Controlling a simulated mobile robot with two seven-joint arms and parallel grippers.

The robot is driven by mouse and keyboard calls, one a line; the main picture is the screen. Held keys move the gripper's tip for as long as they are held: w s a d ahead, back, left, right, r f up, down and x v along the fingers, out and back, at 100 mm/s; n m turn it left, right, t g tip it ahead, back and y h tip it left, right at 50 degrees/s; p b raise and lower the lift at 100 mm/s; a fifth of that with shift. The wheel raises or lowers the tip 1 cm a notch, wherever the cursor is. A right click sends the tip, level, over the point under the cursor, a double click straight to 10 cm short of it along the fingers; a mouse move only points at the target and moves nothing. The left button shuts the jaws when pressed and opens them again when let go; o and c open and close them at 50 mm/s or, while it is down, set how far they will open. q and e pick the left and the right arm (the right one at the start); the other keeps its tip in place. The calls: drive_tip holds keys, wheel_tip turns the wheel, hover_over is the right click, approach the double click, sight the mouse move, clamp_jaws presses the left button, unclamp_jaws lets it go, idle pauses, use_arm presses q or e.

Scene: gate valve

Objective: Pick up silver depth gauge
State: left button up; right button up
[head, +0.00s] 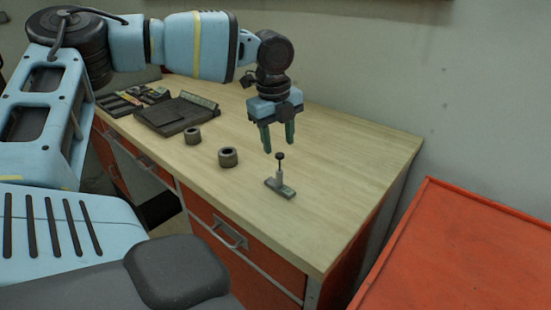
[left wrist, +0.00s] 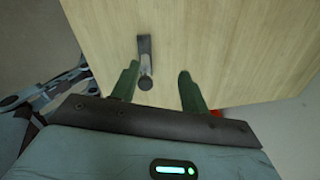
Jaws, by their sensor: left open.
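The silver depth gauge (head: 280,186) stands upright on the wooden desk, with a flat base, a thin stem and a dark round knob on top. It also shows in the left wrist view (left wrist: 145,62), seen from above, with its knob close to the left finger. My left gripper (head: 278,146) is open and empty, pointing down just above the gauge. In the left wrist view its two green fingers (left wrist: 160,82) are apart, and the gauge appears nearer the left finger than the right. I cannot tell whether the knob is level with the fingertips. My right gripper is not in view.
Two dark metal rings, one nearer (head: 228,157) and one farther (head: 192,135), stand left of the gauge on the desk (head: 350,160). A dark case (head: 175,114) and small tools lie farther left. A red cabinet (head: 460,250) stands at the right. Desk space right of the gauge is clear.

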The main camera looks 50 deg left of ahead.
sight(280, 170)
use_arm(q)
drive_tip(key=shift+s+d+r+g, duration=0.1)
drive_tip(key=shift+s+d+g, duration=0.2)
drive_tip(key=shift+d, duration=0.15)
drive_tip(key=shift+s+d+g, duration=0.15)
drive_tip(key=shift+d+g, duration=0.15)
drive_tip(key=shift+d, duration=0.1)
drive_tip(key=shift+s+d+r, duration=0.1)
drive_tip(key=shift+s, duration=0.2)
drive_tip(key=shift+d+f+p, duration=0.15)
drive_tip(key=shift+f+p, duration=0.15)
drive_tip(key=shift+f, duration=3.6)
clamp_jaws()
